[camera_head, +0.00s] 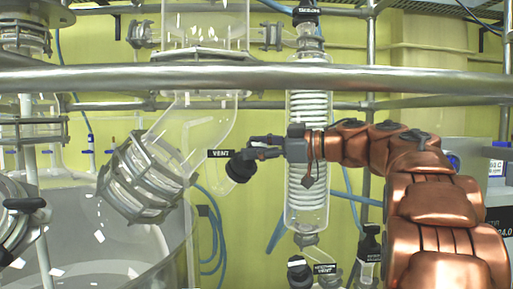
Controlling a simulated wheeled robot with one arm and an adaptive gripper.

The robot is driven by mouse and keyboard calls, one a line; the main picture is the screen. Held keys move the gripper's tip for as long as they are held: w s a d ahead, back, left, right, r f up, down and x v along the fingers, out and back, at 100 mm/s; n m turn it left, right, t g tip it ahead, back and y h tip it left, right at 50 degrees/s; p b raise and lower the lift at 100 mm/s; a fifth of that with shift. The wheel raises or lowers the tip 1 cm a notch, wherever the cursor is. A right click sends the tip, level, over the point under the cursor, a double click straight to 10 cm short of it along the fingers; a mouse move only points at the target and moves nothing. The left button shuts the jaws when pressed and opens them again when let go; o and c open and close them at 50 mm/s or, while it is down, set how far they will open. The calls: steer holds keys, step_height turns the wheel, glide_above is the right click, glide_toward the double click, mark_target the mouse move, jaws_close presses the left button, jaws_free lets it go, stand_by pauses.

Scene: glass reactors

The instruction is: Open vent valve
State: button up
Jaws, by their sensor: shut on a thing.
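The vent valve has a black knob (240,167) and a black label reading VENT (221,154). It sits beside the angled glass neck of the reactor, left of the coil condenser. My gripper (258,151) reaches in from the right on my copper-coloured arm and is shut on the valve knob. The fingers hide part of the knob. I cannot tell from this view how far the knob is turned.
A metal rail (300,76) crosses above my arm. The glass coil condenser (307,205) stands behind my gripper. A flanged glass port (143,180) is at left, above a large vessel (150,270). Another labelled valve (300,270) is below.

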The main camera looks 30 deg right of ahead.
steer(key=shift+n+g, duration=0.6)
steer(key=shift+n, duration=0.1)
steer(key=o, duration=1.2)
steer(key=shift+c, duration=0.2)
steer(key=shift+m+t, duration=0.3)
steer(key=shift+m, duration=0.1)
steer(key=shift+a+m+t+h, duration=0.1)
steer(key=shift+m+t+h, duration=0.7)
steer(key=shift+m, duration=0.65)
steer(key=shift+m+t+h, duration=0.6)
steer(key=shift+m+t, duration=0.4)
steer(key=shift+m, duration=0.45)
steer(key=m+b, duration=0.1)
steer(key=m+t+h+b, duration=0.1)
steer(key=b, duration=0.1)
steer(key=shift+f+m+h+b, duration=0.3)
steer(key=shift+r+m+h+b, duration=0.1)
steer(key=shift+m+h+b, duration=0.2)
steer(key=shift+b, duration=0.5)
steer(key=m+b, duration=0.1)
steer(key=b, duration=0.2)
steer(key=shift+r+t+h, duration=0.1)
steer(key=shift+t+h, duration=0.2)
steer(key=shift+h, duration=0.1)
